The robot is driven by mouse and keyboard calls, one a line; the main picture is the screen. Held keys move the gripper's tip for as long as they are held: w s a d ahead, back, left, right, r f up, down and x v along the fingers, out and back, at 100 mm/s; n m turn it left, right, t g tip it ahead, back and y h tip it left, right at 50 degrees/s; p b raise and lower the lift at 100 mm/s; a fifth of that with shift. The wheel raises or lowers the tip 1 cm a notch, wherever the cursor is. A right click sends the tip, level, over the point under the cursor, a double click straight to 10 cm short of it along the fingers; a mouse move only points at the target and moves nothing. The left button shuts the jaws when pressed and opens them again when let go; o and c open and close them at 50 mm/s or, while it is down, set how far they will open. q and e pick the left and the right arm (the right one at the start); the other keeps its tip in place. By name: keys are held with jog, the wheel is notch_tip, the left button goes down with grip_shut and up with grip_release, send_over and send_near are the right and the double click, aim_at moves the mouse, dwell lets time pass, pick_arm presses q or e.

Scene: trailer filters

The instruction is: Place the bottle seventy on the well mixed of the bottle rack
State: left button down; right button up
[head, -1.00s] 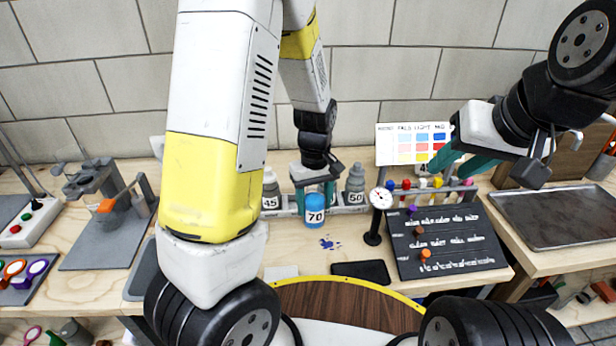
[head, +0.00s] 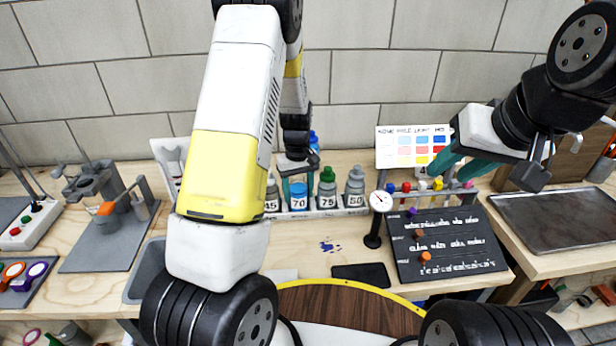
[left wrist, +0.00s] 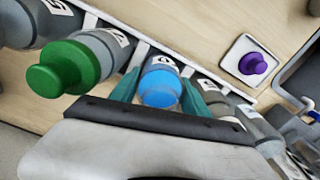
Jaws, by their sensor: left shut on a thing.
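Bottle seventy (head: 298,201), blue with a white 70 label, is upright in the row of the bottle rack (head: 313,213), between the 45 bottle (head: 271,192) and the green-capped 75 bottle (head: 327,186). My left gripper (head: 297,182) is shut on it from above. In the left wrist view its blue top (left wrist: 160,86) lies between the two teal fingers. Whether its base rests in the rack is hidden. I cannot read a "well mixed" marking. My right gripper (head: 447,170) is open and empty in front of the colour chart (head: 413,146).
The 80 bottle (head: 355,186) stands at the rack's right end. A round gauge (head: 381,201) on a stand and a black labelled board (head: 446,244) are to the right.

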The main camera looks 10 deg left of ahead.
pick_arm(q)
jog(key=c, duration=0.8)
grip_release()
jog(key=shift+f, duration=0.1)
notch_tip(320, 180, up, 12)
jog(key=shift+f, duration=0.1)
jog(key=s+d+r+m+t+h, duration=0.1)
jog(key=s+r+m+t+h, duration=0.15)
jog(key=s+r, duration=1.05)
jog(key=s+r+m+t, duration=0.1)
jog(key=s, duration=0.2)
jog(key=s+d+r+m+t, duration=0.1)
jog(key=s+r+m, duration=0.1)
jog(key=s, duration=0.2)
jog(key=s+r+m+t, duration=0.1)
jog(key=s, duration=0.3)
jog(key=shift+s+d+r+t, duration=0.15)
jog(key=shift+r+t, duration=0.2)
jog(key=shift+r, duration=0.05)
